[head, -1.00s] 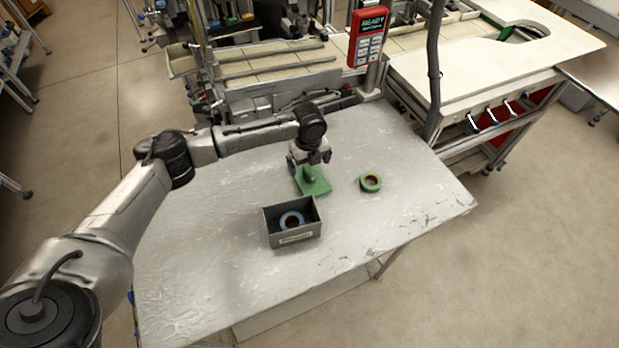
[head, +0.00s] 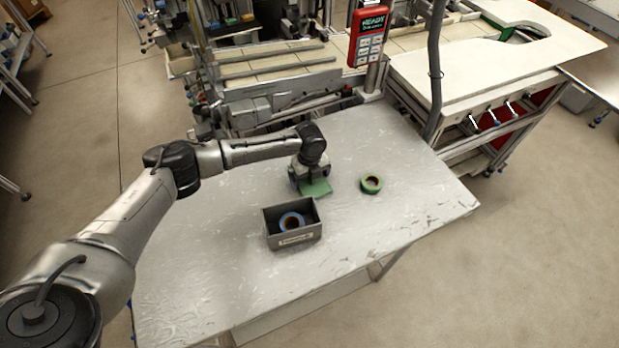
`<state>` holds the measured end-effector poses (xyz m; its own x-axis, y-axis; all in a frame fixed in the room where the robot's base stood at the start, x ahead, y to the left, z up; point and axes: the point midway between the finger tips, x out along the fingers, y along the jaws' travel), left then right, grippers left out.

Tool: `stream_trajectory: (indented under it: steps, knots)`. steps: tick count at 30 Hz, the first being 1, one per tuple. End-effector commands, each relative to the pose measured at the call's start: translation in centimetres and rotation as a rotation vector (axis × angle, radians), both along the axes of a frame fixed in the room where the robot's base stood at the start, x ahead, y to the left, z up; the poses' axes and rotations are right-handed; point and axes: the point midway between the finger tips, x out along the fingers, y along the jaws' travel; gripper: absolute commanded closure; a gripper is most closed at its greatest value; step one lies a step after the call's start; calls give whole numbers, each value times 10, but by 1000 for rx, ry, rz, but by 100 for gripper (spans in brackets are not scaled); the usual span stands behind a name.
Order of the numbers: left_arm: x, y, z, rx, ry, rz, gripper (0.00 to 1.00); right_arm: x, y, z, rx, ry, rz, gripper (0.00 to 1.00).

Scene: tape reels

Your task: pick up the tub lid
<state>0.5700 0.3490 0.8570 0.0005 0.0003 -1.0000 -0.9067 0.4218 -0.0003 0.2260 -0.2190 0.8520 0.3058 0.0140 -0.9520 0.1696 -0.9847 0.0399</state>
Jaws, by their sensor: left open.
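The tub lid is a flat green plate (head: 319,189) lying on the grey table, behind the tub. My left gripper (head: 311,184) is right over the lid from above, pointing down, and hides most of it, including the raised grip in its middle. It is open, with its fingers low around the lid's middle; whether they touch the lid I cannot tell. The dark grey tub (head: 294,239) stands open in front, with a label on its front wall and a blue tape reel (head: 291,221) inside. My right gripper is not in view.
A green tape reel (head: 371,184) lies on the table (head: 400,215) to the right of the lid. A red handheld panel (head: 368,37) on a post stands at the back edge, beside a dark vertical pipe (head: 434,80). The table's front and left are clear.

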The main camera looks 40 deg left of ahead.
Motion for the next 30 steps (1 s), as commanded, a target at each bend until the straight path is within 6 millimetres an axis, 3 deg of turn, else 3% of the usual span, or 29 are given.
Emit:
stream_trajectory:
  steps: [9, 19, 26, 30]
  knots:
    - [0, 0, 0, 0, 0, 0, 29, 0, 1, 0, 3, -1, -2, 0]
    - [0, 0, 7, 0, -1, 0, 30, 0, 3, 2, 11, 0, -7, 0]
    - [1, -1, 48, -1, -3, -2, 30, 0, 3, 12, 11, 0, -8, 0]
    - [5, -35, 63, -3, -3, -6, 30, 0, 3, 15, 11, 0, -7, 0]
